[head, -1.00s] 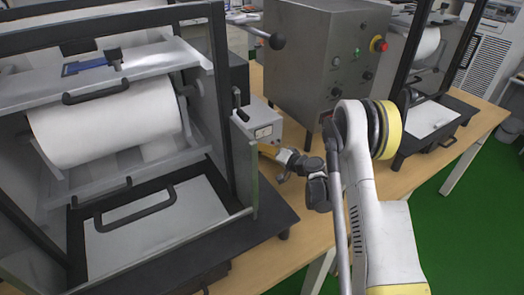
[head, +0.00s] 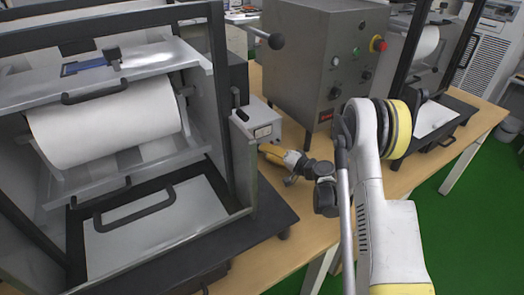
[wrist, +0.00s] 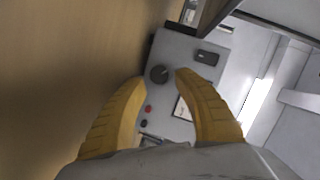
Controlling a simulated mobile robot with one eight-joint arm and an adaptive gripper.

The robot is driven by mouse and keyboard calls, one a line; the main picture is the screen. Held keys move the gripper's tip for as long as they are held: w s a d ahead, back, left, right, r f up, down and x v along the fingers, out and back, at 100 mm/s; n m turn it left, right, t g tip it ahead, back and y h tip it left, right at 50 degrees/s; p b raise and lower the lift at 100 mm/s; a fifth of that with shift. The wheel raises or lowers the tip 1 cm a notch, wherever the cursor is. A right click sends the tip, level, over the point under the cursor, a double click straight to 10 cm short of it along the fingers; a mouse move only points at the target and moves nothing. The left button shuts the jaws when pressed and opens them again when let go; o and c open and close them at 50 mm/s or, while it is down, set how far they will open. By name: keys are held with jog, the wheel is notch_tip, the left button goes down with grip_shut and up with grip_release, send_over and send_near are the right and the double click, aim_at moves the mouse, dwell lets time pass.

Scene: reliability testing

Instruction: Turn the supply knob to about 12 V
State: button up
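The supply is a small grey box (head: 262,118) on the bench, beside the black frame of the left machine. Its panel (wrist: 178,52) fills the middle of the wrist view. The dark round knob (wrist: 159,74) sits near the panel's left edge, with a pale pointer mark. A meter (wrist: 183,108) is below right of it; the scale is unreadable. My gripper (wrist: 160,80) has yellow fingers, open, with the knob between and slightly beyond the tips in the picture. Gaps show on both sides; depth is unclear. In the head view my gripper (head: 271,151) is at the supply's front.
Red (wrist: 148,109) and black (wrist: 144,123) terminals lie below the knob, and a dark switch (wrist: 206,58) above right. A large grey control cabinet (head: 320,60) stands behind right. Black machine frames crowd the left.

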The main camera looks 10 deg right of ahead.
jog(key=v, duration=0.4)
jog(key=shift+s+d, duration=0.15)
jog(key=shift+s, duration=0.05)
jog(key=shift+o, duration=1.4)
jog(key=shift+r, duration=0.1)
jog(key=s+n+h, duration=0.1)
jog(key=n, duration=0.1)
jog(key=r+n+h, duration=0.1)
jog(key=n, duration=0.1)
jog(key=s+a+r+n+h+p, duration=0.1)
jog(key=shift+s+r+n, duration=0.1)
jog(key=shift+s+n, duration=0.2)
jog(key=shift+n, duration=0.1)
jog(key=shift+s+r+n, duration=0.1)
jog(key=shift+r+n, duration=0.05)
jog(key=shift+n, duration=0.35)
jog(key=shift+w+g+h+p, duration=0.25)
jog(key=shift+g+h+p, duration=0.05)
jog(key=shift+p, duration=0.15)
jog(key=b+x, duration=0.1)
jog(key=x, duration=0.8)
jog(key=shift+f+b, duration=0.25)
jog(key=shift+b, duration=0.1)
jog(key=shift+w+a+f, duration=0.15)
jog(key=shift+w+a, duration=0.1)
jog(key=shift+w, duration=0.2)
